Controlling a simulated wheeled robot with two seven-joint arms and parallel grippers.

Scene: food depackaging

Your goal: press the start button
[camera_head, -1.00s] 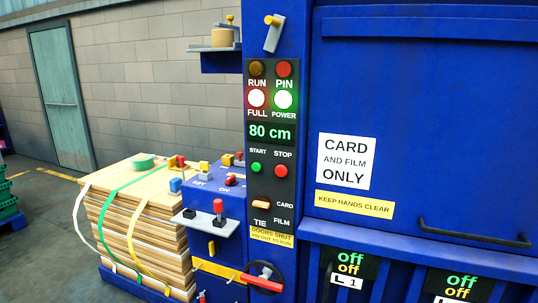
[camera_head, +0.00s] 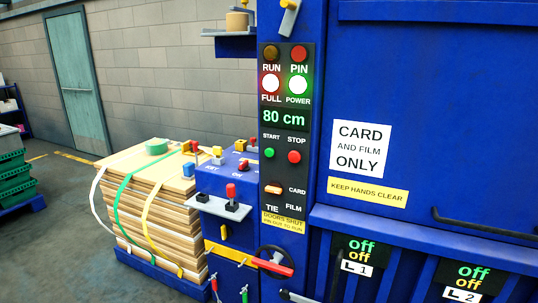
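The green start button (camera_head: 269,152) sits on the black control panel (camera_head: 281,218) of the blue baler, under the START label. The red stop button (camera_head: 294,157) is just to its right. Above them the display (camera_head: 284,118) reads 80 cm. The FULL lamp (camera_head: 270,83) glows white with a red rim, and the POWER lamp (camera_head: 298,85) glows white with a green rim. The RUN lamp (camera_head: 271,52) looks dark and the PIN lamp (camera_head: 298,54) is red. Neither of my grippers shows in the view, and nothing covers the start button.
A strapped bale of card (camera_head: 160,215) stands left of the machine. A blue side console (camera_head: 227,180) with a red-knobbed lever (camera_head: 231,194) juts out beside the panel. A handwheel with a red handle (camera_head: 273,266) is below. Green crates (camera_head: 14,170) stand far left.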

